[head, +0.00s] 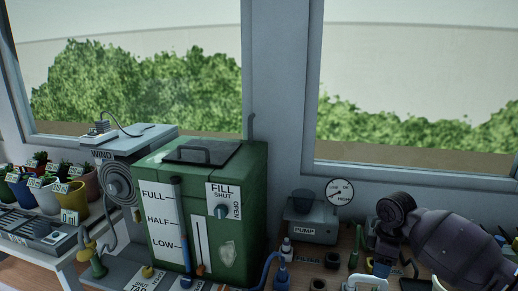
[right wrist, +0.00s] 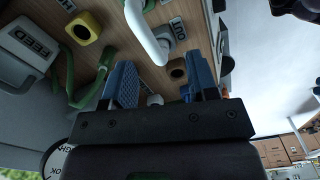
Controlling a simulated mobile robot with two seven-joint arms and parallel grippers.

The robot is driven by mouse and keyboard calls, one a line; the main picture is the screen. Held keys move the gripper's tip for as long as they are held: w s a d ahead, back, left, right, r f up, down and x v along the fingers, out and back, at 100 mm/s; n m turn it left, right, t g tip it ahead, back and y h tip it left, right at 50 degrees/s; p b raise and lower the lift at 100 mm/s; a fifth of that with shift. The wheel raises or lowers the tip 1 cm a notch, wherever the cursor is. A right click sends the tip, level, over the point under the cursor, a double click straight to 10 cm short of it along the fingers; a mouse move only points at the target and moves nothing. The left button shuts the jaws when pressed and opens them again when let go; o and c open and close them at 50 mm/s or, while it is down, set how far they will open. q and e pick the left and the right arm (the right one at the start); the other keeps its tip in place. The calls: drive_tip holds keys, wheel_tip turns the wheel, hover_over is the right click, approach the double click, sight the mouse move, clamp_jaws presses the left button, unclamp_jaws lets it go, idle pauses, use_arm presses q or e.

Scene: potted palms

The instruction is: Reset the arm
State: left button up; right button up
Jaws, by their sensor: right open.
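My right arm comes in from the right in the head view, with its gripper (head: 381,267) pointing down over the wooden bench, right of the pump. In the right wrist view my right gripper (right wrist: 164,80) is open, its two blue fingers apart. I see nothing held between them. Beyond the fingers are a white bent pipe (right wrist: 149,35) and a fitting labelled OUT. I cannot tell whether the fingers touch anything. My left gripper is not in view.
The green tank (head: 212,210) and grey pump (head: 311,226) stand left of my right arm, with a round gauge (head: 339,191) above the pump. Small fittings and a blue hose crowd the bench. Potted plants (head: 45,180) stand far left. A FEED box (right wrist: 29,48) shows in the wrist view.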

drive_tip(key=w+a+r+m+t+y, duration=0.2)
drive_tip(key=w+a+r+t+y, duration=0.15)
drive_tip(key=w+a+t, duration=0.55)
drive_tip(key=s+d+f+m+h, duration=0.1)
drive_tip(key=s+f+m, duration=0.2)
drive_tip(key=s+f, duration=0.4)
drive_tip(key=s+d+f+m+t+h, duration=0.1)
drive_tip(key=s+f, duration=0.7)
drive_tip(key=s, duration=1.2)
drive_tip(key=s+d+f+m+t+h, duration=0.1)
drive_tip(key=s+d+f+m, duration=0.2)
drive_tip(key=s, duration=1.1)
wheel_tip(320, 180, down, 5)
drive_tip(key=shift+r+m+h, duration=0.2)
drive_tip(key=shift+m+h, duration=0.15)
drive_tip(key=shift+m, duration=0.75)
